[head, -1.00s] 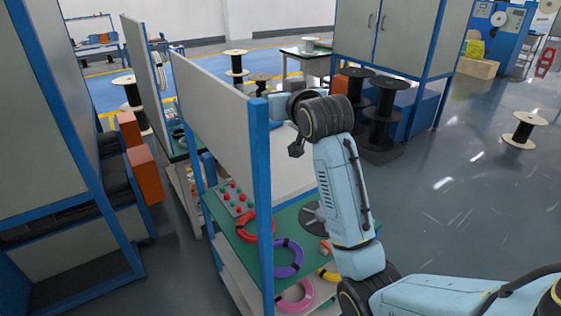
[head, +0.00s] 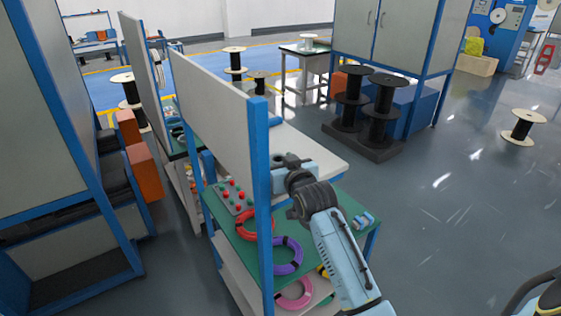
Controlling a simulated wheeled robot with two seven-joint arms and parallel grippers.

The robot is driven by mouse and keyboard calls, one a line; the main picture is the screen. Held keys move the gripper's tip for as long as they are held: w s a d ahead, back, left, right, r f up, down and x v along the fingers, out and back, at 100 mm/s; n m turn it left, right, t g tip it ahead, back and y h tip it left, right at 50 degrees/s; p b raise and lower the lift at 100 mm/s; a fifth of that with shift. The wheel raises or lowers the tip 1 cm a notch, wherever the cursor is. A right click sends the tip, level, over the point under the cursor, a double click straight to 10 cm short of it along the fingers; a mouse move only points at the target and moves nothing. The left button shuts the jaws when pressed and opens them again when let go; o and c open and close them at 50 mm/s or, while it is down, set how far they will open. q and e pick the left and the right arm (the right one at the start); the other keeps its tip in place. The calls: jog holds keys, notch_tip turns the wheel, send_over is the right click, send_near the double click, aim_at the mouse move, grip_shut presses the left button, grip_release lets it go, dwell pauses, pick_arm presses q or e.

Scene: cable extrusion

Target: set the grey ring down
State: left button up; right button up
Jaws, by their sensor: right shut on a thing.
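My right arm reaches in from the lower right over the green-topped bench (head: 340,196). My right gripper (head: 287,166) is at the far end of this arm, beside the bench's upright panel and close to its white upper shelf. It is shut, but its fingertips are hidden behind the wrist. I cannot make out the grey ring; the wrist and gripper hide that spot. My left gripper is not in view.
A red ring (head: 254,225), a purple ring (head: 288,256) and a pink ring (head: 293,293) lie on the bench levels. A button box (head: 234,196) stands behind them. A blue post (head: 262,200) rises in front. Small light-blue pieces (head: 362,219) lie at right.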

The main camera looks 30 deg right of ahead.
jog(key=shift+f, duration=0.1)
jog(key=o, duration=1)
jog(key=shift+o, duration=0.2)
